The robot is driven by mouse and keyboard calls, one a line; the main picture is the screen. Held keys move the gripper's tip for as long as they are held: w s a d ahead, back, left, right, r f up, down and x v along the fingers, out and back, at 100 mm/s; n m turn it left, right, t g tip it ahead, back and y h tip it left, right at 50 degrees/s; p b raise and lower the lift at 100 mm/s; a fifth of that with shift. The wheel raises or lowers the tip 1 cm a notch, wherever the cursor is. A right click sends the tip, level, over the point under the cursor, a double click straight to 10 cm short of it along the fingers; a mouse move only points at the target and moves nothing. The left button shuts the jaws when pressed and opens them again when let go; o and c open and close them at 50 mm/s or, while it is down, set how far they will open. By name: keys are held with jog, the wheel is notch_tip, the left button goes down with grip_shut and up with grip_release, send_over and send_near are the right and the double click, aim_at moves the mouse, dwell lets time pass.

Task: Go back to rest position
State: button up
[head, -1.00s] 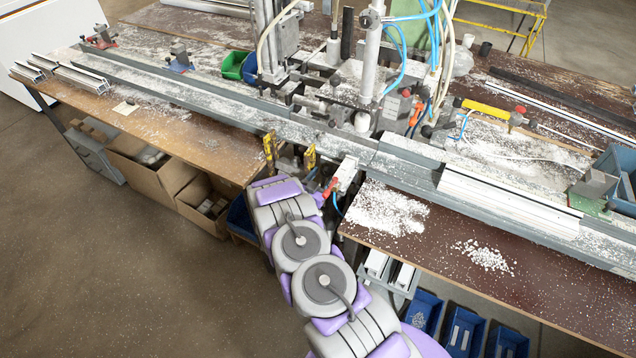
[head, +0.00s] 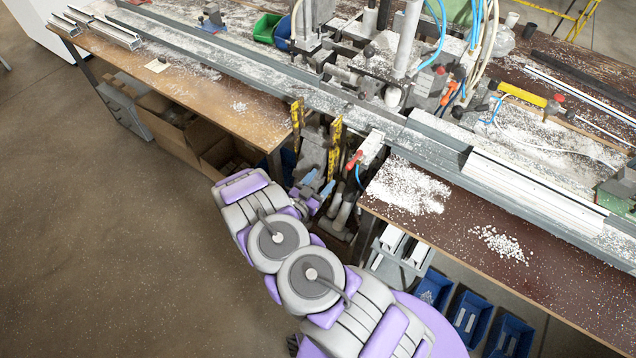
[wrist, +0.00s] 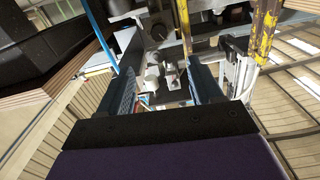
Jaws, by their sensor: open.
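My gripper (head: 318,189) is in front of the gap between the two bench tops, low near the bench's front edge. In the wrist view, its two blue-grey fingers (wrist: 167,85) stand wide apart with nothing between them. Beyond the fingers, metal machine parts show under the bench. Yellow worn uprights (head: 334,150) stand just behind the gripper; one also shows in the wrist view (wrist: 262,30). In the head view the gripper is small and partly merges with the machine parts behind it.
The bench's brown right top (head: 460,225) carries white chips. A red-handled clamp (head: 354,160) juts out at the gap. Cardboard boxes (head: 185,145) stand under the left top, and blue bins (head: 468,315) under the right. Open floor (head: 100,240) lies to the left.

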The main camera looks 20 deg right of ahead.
jog(key=shift+s+a, duration=0.3)
jog(key=shift+a, duration=0.05)
dwell(0.4)
